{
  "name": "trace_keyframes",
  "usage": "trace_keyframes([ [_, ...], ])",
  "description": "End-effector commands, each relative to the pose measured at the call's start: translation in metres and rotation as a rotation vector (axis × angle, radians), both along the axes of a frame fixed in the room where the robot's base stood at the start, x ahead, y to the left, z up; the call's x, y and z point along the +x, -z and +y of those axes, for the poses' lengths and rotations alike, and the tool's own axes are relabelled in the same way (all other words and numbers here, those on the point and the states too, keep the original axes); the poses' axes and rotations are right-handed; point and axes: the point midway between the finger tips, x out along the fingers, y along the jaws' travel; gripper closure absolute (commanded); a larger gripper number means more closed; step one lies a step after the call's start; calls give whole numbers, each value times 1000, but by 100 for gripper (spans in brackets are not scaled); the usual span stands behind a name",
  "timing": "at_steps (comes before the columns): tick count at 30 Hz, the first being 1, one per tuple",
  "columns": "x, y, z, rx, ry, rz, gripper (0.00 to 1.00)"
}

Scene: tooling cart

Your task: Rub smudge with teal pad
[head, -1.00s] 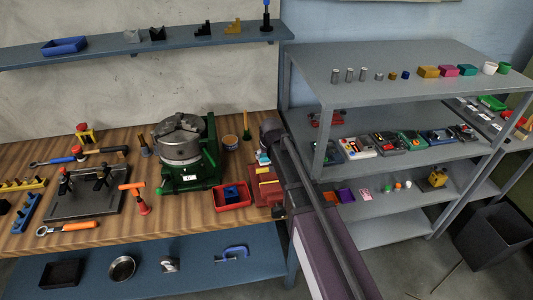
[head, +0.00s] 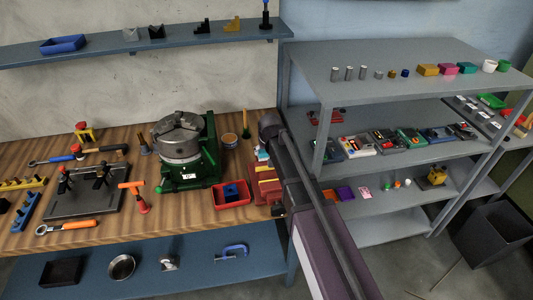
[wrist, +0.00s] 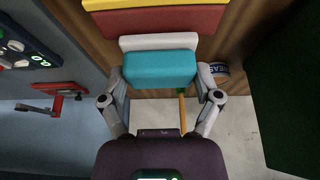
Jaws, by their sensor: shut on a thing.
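A teal pad (wrist: 160,68) fills the space between the two fingers of my gripper (wrist: 160,84) in the wrist view. My gripper is shut on it, with a finger against each side. A white block (wrist: 159,42) shows just past the pad, with a dark red block (wrist: 155,20) beyond it. I cannot make out a smudge in either view.
A grey shelf unit (head: 400,68) rises on the right.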

Motion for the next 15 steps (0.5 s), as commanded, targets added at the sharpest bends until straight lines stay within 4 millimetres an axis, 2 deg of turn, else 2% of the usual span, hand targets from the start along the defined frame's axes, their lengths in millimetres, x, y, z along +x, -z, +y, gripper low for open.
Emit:
trace_keyframes([
  [6,14,2,4,0,0,0,56],
  [15,18,2,5,0,0,0,56],
])
